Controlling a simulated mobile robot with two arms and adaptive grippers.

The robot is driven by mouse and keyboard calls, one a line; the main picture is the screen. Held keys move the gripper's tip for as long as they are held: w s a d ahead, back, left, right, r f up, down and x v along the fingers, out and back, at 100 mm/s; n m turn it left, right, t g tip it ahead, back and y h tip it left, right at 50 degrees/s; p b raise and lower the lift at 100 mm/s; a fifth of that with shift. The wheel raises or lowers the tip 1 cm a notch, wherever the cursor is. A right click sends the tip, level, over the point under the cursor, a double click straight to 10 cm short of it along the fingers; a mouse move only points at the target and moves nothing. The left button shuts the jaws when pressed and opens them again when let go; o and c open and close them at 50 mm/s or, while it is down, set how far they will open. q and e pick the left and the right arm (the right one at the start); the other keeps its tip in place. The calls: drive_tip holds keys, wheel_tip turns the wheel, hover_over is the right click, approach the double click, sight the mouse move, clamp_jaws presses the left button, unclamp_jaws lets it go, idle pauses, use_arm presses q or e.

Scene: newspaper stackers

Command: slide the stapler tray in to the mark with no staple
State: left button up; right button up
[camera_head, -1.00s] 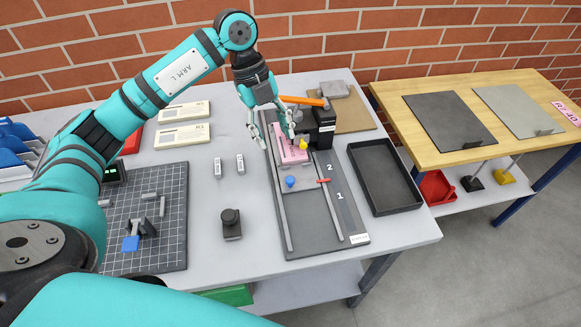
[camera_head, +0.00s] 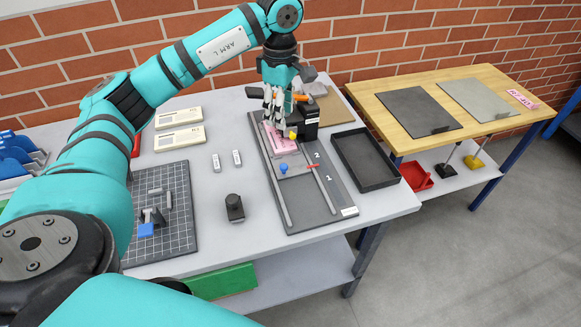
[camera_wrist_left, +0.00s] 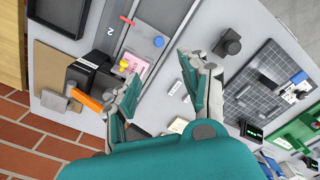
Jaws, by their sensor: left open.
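The stapler tray (camera_head: 297,166) is a grey plate between two rails on the dark stapler board (camera_head: 302,212). A pink paper stack (camera_head: 279,142) lies at its far end, near the black stapler (camera_head: 309,126). A blue knob (camera_head: 283,168) stands on the tray, and it also shows in the left wrist view (camera_wrist_left: 158,42). A red pointer (camera_head: 313,164) sits between marks 1 (camera_head: 328,178) and 2 (camera_head: 316,155). My left gripper (camera_head: 275,120) is open and empty above the far end of the board. Its spread fingers (camera_wrist_left: 162,68) show in the left wrist view.
An orange handle (camera_head: 301,99) is at the stapler. A black empty tray (camera_head: 365,159) lies right of the board. A black knobbed block (camera_head: 234,208) and two small white boxes (camera_head: 226,160) stand left of it. A gridded mat (camera_head: 180,235) lies farther left.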

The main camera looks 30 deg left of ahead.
sight(284, 165)
use_arm(q)
wheel_tip(284, 165, down, 18)
drive_tip(key=p, duration=0.4)
drive_tip(key=shift+w+r, duration=0.15)
drive_tip(key=shift+r, duration=0.05)
clamp_jaws()
idle(0.3)
